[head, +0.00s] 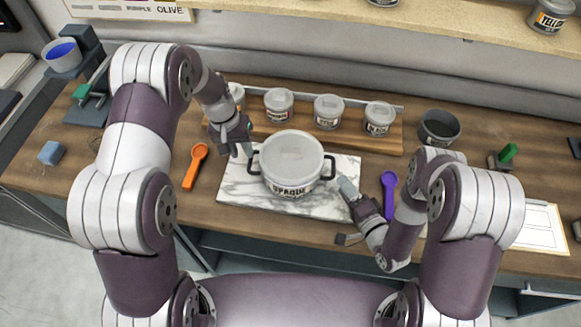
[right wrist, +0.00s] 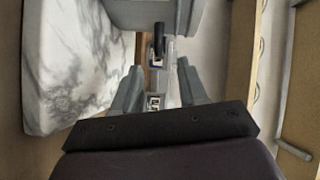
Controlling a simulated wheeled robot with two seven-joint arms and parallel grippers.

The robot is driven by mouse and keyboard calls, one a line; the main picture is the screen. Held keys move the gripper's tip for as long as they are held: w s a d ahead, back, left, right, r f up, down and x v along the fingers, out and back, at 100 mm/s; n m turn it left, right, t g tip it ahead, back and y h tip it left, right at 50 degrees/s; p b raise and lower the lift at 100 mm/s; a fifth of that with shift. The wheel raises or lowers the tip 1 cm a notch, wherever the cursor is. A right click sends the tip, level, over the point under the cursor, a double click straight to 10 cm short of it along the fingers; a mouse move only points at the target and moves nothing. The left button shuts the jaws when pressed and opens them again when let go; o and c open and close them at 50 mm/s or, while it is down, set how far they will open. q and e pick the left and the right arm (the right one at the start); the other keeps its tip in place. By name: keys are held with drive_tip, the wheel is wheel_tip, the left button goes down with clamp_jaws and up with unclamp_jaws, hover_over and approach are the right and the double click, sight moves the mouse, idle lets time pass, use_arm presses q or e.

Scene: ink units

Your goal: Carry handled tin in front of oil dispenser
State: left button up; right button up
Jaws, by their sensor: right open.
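I cannot tell which object is the oil dispenser.
Several small labelled tins (head: 328,112) stand on a wooden riser (head: 300,133) behind the slab. An orange spoon (head: 195,166) lies left and a purple spoon (head: 388,193) right. A dark bowl (head: 438,128) is back right. A stand with a blue-filled cup (head: 62,55) is back left.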

sight(249, 164)
use_arm(q)
drive_tip(key=f, duration=0.2)
drive_tip(key=d+f, duration=0.1)
drive_tip(key=f, duration=0.4)
drive_tip(key=shift+d, duration=0.3)
use_arm(e)
drive_tip(key=x, duration=0.7)
use_arm(q)
drive_tip(key=shift+f, duration=0.3)
use_arm(e)
drive_tip(key=shift+w+a, duration=0.2)
drive_tip(key=shift+w, duration=0.05)
use_arm(q)
drive_tip(key=shift+s, duration=0.1)
drive_tip(key=shift+d, duration=0.1)
use_arm(e)
drive_tip(key=shift+d, duration=0.1)
use_arm(q)
drive_tip(key=c, duration=0.5)
use_arm(e)
drive_tip(key=c, duration=0.5)
use_arm(q)
clamp_jaws()
use_arm(e)
clamp_jaws()
drive_tip(key=shift+f, duration=0.1)
